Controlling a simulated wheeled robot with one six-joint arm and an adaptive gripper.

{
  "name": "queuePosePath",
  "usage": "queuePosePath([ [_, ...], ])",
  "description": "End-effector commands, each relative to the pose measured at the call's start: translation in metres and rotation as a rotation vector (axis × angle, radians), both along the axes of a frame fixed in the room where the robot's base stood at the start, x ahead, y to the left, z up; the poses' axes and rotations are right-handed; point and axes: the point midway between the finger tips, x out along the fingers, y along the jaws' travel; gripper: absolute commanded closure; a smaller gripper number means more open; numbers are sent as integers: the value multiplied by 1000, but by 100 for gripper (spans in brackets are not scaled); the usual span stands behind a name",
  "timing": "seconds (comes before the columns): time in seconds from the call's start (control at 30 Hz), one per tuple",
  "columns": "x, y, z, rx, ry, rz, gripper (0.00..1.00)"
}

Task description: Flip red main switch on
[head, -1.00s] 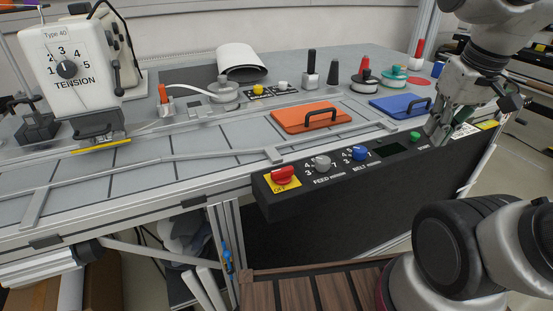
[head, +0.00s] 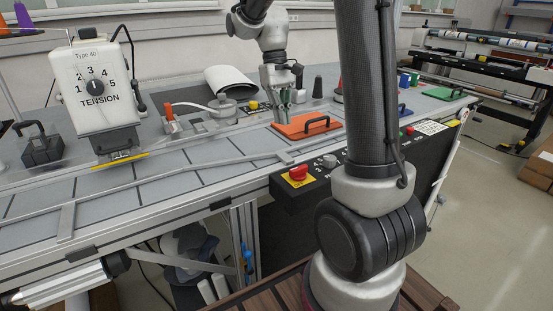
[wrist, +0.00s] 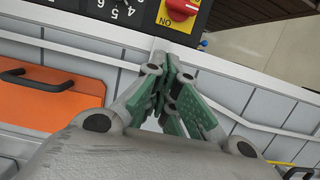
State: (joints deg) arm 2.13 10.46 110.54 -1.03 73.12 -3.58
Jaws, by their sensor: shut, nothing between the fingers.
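The red main switch (head: 298,172) is a rotary knob on a yellow plate (head: 293,183), at the left end of the black control panel (head: 283,195). My arm hides the middle of that panel. In the wrist view the red switch (wrist: 183,7) is at the top edge, partly cut off, with "ON" readable on its yellow plate (wrist: 163,24). I cannot tell its setting. My gripper (head: 284,108) is above the table, beyond the switch and near the orange plate's back left corner. In the wrist view my gripper (wrist: 171,60) is shut, empty and apart from the switch.
The orange plate (head: 292,129) with a black handle lies behind the panel. A grey dial (head: 329,160) sits right of the switch. The TENSION unit (head: 94,85) stands at the left. A red-topped post (head: 169,120) and round grey fixture (head: 222,106) stand left of my gripper.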

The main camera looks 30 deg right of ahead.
Motion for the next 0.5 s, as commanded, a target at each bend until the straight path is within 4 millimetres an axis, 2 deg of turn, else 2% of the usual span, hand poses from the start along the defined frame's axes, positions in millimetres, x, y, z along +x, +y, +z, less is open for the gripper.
queuePosePath([
  [0.33,-1,0,-3,0,0,2,100],
  [0.5,-7,0,-23,0,2,1,100],
])
